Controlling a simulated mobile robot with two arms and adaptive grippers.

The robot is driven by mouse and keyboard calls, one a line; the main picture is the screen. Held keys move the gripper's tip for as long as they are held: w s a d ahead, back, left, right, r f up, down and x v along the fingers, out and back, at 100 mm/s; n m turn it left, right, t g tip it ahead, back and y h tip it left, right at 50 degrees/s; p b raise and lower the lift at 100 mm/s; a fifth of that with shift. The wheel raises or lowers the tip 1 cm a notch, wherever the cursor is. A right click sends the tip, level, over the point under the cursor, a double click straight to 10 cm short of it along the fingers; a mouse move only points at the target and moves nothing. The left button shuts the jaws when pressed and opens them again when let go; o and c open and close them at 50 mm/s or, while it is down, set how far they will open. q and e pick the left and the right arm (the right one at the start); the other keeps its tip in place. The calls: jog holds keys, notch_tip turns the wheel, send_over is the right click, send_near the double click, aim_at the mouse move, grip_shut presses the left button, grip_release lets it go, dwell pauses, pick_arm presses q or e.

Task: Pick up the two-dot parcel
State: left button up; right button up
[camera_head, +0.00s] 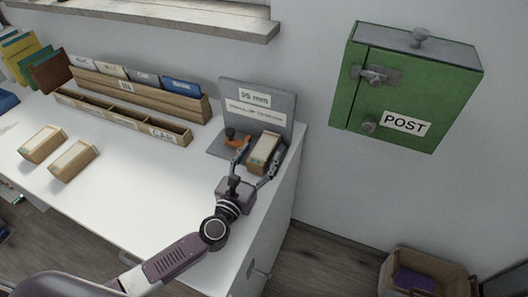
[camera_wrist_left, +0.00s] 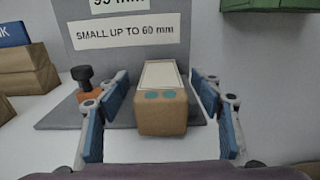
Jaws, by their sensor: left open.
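The two-dot parcel (camera_wrist_left: 162,115) is a small brown box with a pale top and two blue-green dots on its near end. It stands on the grey gauge stand (camera_head: 221,146), which has a sign on its upright plate; in the head view the parcel (camera_head: 262,150) is at the desk's right end. My left gripper (camera_head: 257,160) is open, with one finger on each side of the parcel. In the left wrist view, gaps show between the blue finger pads and the box. My right gripper is not in view.
Two similar parcels (camera_head: 43,144) (camera_head: 74,160) lie on the left of the white desk (camera_head: 140,205). A wooden sorter (camera_head: 125,120) stands at the back. A green POST box (camera_head: 415,90) hangs on the wall at right. A crate (camera_head: 428,262) is on the floor. The desk's middle is clear.

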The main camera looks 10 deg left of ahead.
aim_at(264, 147)
pick_arm(q)
jog(key=shift+w+d, duration=0.2)
jog(key=shift+w, duration=0.7)
jog(key=shift+w+d, duration=0.15)
jog(key=shift+w, duration=0.7)
jog(key=shift+c, duration=0.4)
jog(key=c, duration=1.3)
